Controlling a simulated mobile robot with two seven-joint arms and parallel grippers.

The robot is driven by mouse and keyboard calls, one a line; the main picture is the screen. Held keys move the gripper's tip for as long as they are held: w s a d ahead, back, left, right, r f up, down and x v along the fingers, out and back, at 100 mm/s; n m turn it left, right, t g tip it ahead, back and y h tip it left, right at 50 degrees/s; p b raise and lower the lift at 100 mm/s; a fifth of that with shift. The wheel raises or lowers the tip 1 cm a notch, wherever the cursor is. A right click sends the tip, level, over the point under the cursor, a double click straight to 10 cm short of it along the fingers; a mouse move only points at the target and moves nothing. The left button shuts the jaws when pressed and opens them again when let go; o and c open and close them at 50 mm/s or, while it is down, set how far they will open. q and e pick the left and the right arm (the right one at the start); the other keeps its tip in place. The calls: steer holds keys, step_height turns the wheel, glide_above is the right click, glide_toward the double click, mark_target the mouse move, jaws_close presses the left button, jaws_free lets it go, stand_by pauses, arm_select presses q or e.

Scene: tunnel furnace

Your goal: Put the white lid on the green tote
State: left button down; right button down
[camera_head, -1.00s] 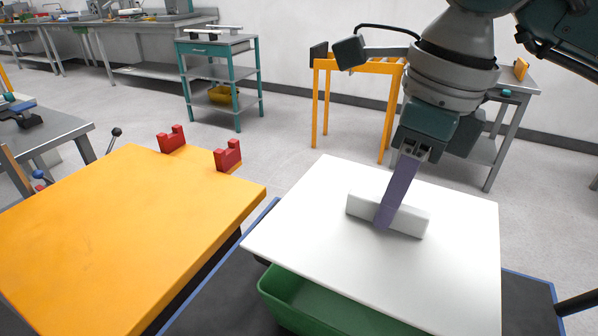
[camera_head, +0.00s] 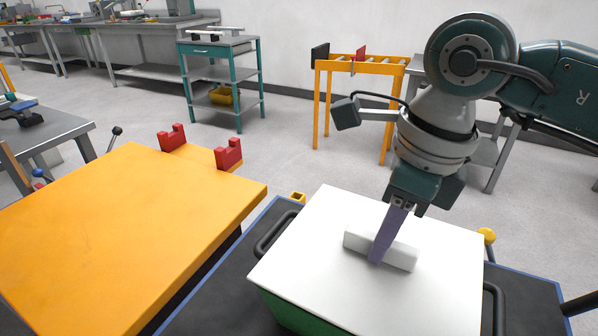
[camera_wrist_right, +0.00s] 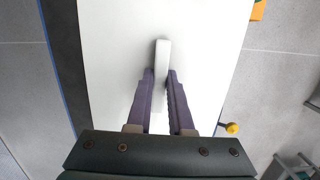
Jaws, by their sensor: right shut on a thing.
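The white lid (camera_head: 330,246) is a flat plate with a raised bar handle (camera_head: 401,254) on top. It lies over the top of the green tote (camera_head: 298,318), covering its opening; I cannot tell whether it is fully seated. My right gripper (camera_head: 376,260) is shut on the bar handle, with purple fingers on either side of it. In the right wrist view the fingers (camera_wrist_right: 160,86) straddle the handle (camera_wrist_right: 162,60) above the white plate. Only a strip of the tote's front wall shows below the lid. My left gripper is not in view.
The tote stands on a dark surface with a blue edge (camera_head: 222,261), with black handles (camera_head: 272,234) beside it. An orange table (camera_head: 120,230) with red brackets (camera_head: 228,154) is at the left. A yellow knob (camera_head: 487,236) is right of the lid.

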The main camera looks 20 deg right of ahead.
steer(key=shift+f, duration=0.25)
steer(key=c, duration=0.8)
jaws_free()
steer(key=shift+r, duration=0.1)
